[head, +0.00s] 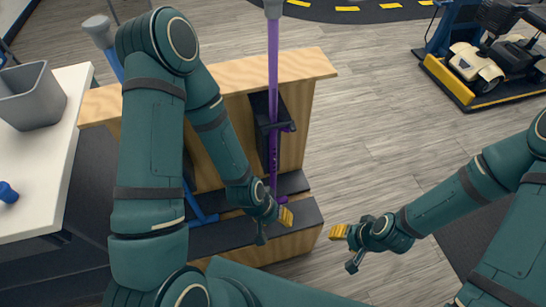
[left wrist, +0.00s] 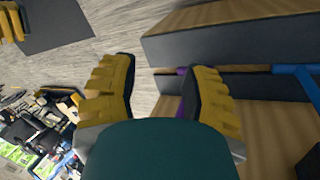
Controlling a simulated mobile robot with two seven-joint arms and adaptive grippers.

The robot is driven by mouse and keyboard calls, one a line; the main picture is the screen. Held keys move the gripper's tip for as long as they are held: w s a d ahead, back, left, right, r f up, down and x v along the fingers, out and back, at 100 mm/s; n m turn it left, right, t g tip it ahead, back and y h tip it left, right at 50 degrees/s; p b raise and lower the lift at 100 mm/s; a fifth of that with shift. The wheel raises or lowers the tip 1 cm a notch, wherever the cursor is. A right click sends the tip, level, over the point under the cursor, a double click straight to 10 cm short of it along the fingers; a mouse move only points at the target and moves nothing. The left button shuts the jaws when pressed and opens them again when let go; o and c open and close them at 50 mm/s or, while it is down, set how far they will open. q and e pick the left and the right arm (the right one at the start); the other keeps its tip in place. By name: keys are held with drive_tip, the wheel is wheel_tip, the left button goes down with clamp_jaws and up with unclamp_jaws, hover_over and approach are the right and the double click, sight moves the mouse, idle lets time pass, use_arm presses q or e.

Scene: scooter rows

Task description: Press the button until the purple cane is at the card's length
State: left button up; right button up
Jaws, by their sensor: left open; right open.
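The purple cane (head: 273,75) stands upright in the head view, held against the wooden stand by a dark bracket (head: 275,122). Its grey top is cut by the upper edge and its lower shaft shows small holes. My left gripper (head: 272,226) is open beside the cane's lower end. My right gripper (head: 345,248) is open and empty, right of the stand. I cannot make out the button or the card.
A blue cane (head: 115,65) with a grey handle leans in the stand's left part, partly behind my left arm. A white table (head: 35,205) with a grey bin (head: 32,95) is at left. A scooter (head: 478,62) stands on a yellow-edged platform; open floor lies between.

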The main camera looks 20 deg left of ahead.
use_arm(q)
clamp_jaws()
idle(1.1)
